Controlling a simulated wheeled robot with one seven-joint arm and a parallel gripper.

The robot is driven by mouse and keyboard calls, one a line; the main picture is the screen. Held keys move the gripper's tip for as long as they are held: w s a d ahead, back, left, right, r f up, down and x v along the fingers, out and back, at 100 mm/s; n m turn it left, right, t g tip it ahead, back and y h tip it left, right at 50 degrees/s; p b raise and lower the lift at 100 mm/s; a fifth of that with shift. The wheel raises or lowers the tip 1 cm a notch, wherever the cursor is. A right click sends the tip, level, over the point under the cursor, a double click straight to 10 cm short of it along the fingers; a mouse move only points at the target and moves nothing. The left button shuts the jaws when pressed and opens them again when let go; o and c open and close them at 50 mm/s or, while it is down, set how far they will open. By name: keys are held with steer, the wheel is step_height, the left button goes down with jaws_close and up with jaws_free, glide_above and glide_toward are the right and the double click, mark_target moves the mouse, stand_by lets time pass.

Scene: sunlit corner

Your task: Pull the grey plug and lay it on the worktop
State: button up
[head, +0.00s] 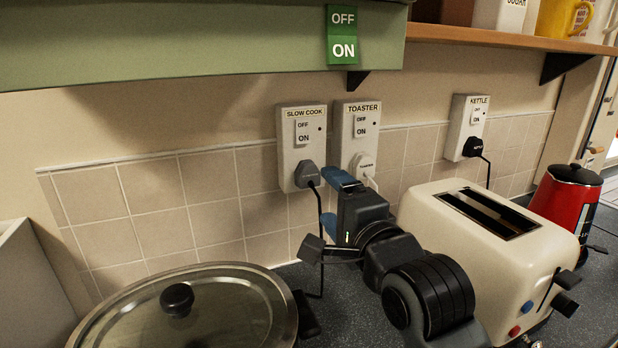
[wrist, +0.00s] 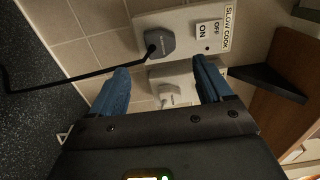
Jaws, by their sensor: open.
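The grey plug (head: 307,176) sits in the wall socket labelled SLOW COOK (head: 303,130), with a black cord hanging from it. It also shows in the wrist view (wrist: 160,42), just beyond my fingertips and roughly centred between them. My gripper (head: 334,203) has blue fingers, spread open and empty, to the right of the plug in the head view. In the wrist view my open fingers (wrist: 160,70) show no contact with the plug. The dark speckled worktop (head: 345,312) lies below, and also shows at the left of the wrist view (wrist: 40,110).
A white plug (head: 366,164) in the TOASTER socket is close beside my fingers. A black plug (head: 472,147) is in the KETTLE socket. The lidded slow cooker (head: 215,305), cream toaster (head: 485,235) and red kettle (head: 568,205) crowd the worktop. A green shelf edge (head: 180,40) overhangs the sockets.

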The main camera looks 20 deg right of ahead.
mark_target(312, 179)
steer(key=shift+w+b, duration=0.65)
steer(key=shift+w, duration=3.75)
steer(key=shift+f, duration=0.1)
steer(key=c, duration=1.4)
steer(key=s+p, duration=0.2)
steer(key=s, duration=0.4)
